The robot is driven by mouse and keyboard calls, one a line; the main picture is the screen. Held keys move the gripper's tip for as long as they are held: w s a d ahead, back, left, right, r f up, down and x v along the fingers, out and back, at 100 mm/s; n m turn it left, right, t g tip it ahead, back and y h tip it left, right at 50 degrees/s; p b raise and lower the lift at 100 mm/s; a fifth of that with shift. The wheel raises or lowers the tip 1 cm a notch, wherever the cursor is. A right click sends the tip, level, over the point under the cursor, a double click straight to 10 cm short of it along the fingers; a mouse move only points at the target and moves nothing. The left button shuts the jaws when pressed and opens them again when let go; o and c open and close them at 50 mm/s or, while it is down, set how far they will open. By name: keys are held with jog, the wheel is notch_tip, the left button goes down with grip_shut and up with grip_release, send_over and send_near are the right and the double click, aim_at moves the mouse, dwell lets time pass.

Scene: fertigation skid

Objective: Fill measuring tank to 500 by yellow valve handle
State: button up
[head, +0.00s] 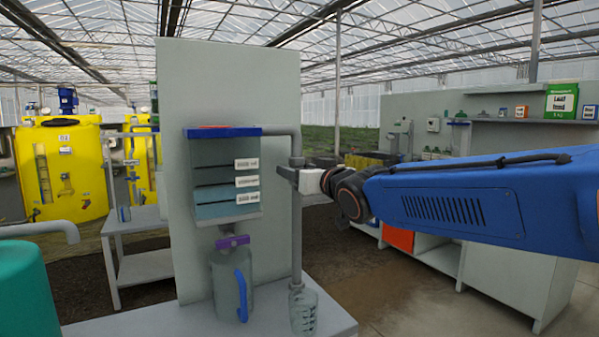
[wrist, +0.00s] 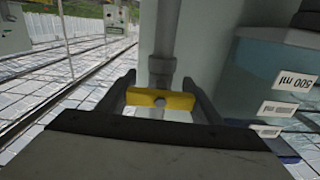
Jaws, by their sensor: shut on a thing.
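The measuring tank (head: 222,165) is a clear box with a blue rim on a grey panel, with three white labels. In the wrist view the tank (wrist: 265,70) appears upside down, and its lowest label (wrist: 292,83) reads 500 ml. Bluish liquid shows in its lower part; I cannot tell its exact level. The yellow valve handle (wrist: 160,99) is a short bar on a grey pipe (wrist: 162,65), lying across between my fingers. My gripper (wrist: 162,97) is shut on it. In the head view my gripper (head: 285,174) is at the pipe right of the tank and hides the handle.
A purple handle (head: 233,243) sits below the tank, above a jug with a blue handle (head: 242,296). A clear beaker (head: 302,312) stands under the pipe's lower end. A green tank (head: 20,290) is at the left. Floor right of the panel is open.

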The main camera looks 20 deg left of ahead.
jog(key=o, duration=1.1)
jog(key=shift+c, duration=0.2)
jog(key=shift+s+d, duration=0.1)
jog(key=shift+d, duration=0.05)
jog(key=v, duration=1.7)
jog(key=shift+s, duration=0.1)
